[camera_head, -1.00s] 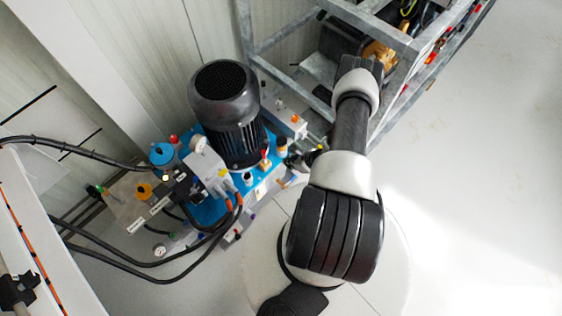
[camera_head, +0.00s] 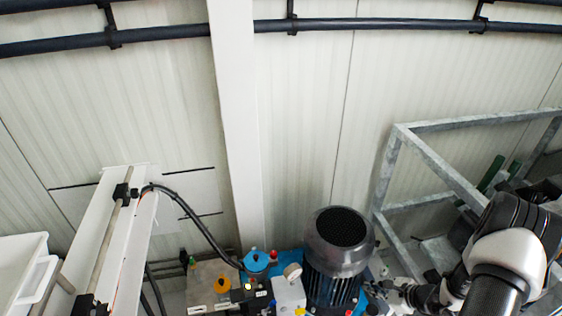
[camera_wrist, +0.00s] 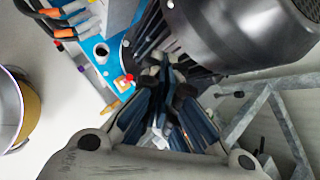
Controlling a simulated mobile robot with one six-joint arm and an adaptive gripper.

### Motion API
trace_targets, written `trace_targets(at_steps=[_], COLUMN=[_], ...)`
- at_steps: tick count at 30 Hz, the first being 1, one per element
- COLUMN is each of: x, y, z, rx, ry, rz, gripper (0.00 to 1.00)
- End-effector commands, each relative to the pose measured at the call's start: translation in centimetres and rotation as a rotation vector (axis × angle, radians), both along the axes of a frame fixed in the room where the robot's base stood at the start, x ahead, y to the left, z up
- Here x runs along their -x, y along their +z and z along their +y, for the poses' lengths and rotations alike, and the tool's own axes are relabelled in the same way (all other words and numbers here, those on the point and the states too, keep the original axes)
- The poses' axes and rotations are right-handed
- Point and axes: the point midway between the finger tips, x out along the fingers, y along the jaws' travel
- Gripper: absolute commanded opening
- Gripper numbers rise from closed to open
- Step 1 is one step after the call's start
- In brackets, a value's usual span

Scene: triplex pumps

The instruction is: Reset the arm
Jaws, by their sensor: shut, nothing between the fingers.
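My gripper (camera_wrist: 164,68) is shut and empty in the wrist view, its fingertips meeting near the picture's upper middle. In that view it points toward the side of the black motor (camera_wrist: 235,30) of the pump unit; I cannot tell whether it touches. In the head view my arm comes in at the lower right, bent, and my gripper (camera_head: 385,290) reaches left to just beside the motor (camera_head: 338,255). Its fingertips are too small to tell there.
A grey metal frame (camera_head: 440,165) stands at the right, close to my arm. The pump's blue base (camera_wrist: 100,55) carries valves and hoses. A pale post (camera_head: 237,130) and wall pipes (camera_head: 400,25) are behind. A yellowish round container (camera_wrist: 30,110) shows at the wrist view's left.

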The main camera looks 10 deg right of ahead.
Motion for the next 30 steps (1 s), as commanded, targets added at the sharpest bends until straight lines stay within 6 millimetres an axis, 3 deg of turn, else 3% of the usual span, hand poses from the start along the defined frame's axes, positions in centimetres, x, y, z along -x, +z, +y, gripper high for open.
trace_targets(at_steps=[1, 5, 11, 15, 21, 25, 30], x=[-1.5, -3.5, -3.1, -0.7, 4.6, 8.6, 13.7], y=[3.5, 11.2, 21.5, 27.3, 33.7, 36.6, 39.3], z=[1.1, 5.0, 11.8, 16.2, 21.0, 22.7, 23.3], rx=[0.04, 0.126, 0.277, 0.399, 0.603, 0.758, 0.989], ry=[0.097, 0.341, 0.715, 0.965, 1.298, 1.489, 1.703], rz=[-0.037, -0.111, -0.201, -0.248, -0.293, -0.312, -0.321], gripper=[0.0, 0.0, 0.0, 0.0, 0.0, 0.0, 0.0])
